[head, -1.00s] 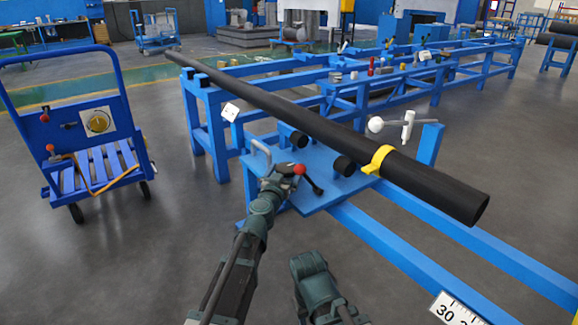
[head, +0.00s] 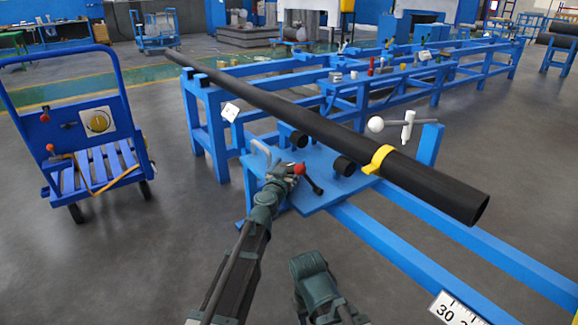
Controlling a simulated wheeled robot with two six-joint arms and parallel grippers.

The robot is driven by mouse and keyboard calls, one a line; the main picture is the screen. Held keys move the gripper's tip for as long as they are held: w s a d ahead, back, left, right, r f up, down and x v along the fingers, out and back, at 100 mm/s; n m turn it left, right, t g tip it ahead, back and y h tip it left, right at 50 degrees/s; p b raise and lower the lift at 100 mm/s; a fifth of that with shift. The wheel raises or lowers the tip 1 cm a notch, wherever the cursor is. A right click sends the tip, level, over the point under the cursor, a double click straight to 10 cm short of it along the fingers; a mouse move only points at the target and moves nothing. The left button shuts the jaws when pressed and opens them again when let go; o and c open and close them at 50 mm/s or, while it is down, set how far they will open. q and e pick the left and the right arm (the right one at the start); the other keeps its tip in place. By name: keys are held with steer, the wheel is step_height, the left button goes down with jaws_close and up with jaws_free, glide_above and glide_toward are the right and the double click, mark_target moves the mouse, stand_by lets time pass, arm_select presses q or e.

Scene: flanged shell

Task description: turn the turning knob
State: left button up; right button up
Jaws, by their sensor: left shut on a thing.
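A red ball-shaped knob (head: 299,169) with a short black lever (head: 314,186) beside it sits over the blue plate (head: 325,197) of the pipe stand. I take this as the turning knob. My left gripper (head: 289,171) reaches it from the left and is shut at the red knob. The fingertips are small and partly hidden, so the exact hold is hard to make out.
A long black pipe (head: 335,127) with a yellow band (head: 377,159) lies above the plate on black rollers. A bent grey handle (head: 261,151) stands just left of the gripper. A blue cart (head: 99,164) with a yellow dial stands left; floor between is clear.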

arm_select(q)
steer(key=shift+h, duration=0.3)
steer(key=m+g+h, duration=0.2)
steer(key=h, duration=0.1)
steer(key=m+h, duration=0.2)
steer(key=shift+d+g, duration=0.3)
steer(key=shift+g, duration=0.1)
steer(key=m+g+h, duration=0.4)
steer(key=g, duration=0.1)
steer(key=shift+s+d+m+h, duration=0.3)
steer(key=shift+s+d+h, duration=0.05)
steer(key=shift+d+h, duration=0.05)
steer(key=m+g, duration=0.1)
steer(key=g, duration=0.1)
steer(key=m+g+h, duration=0.1)
steer(key=g, duration=0.1)
steer(key=s+m+g+h, duration=0.1)
steer(key=m+g, duration=0.1)
steer(key=shift+d, duration=0.25)
steer(key=shift+s+m+g, duration=0.2)
steer(key=shift+m+g, duration=0.4)
steer(key=shift+g, duration=0.35)
steer(key=shift+s+m+g, duration=0.2)
steer(key=shift+m+g, duration=0.4)
steer(key=shift+g, duration=0.4)
steer(key=shift+s+m+g, duration=0.2)
steer(key=shift+m+g, duration=0.4)
steer(key=shift+g, duration=0.35)
steer(key=shift+s, duration=0.1)
steer(key=o, duration=1.1)
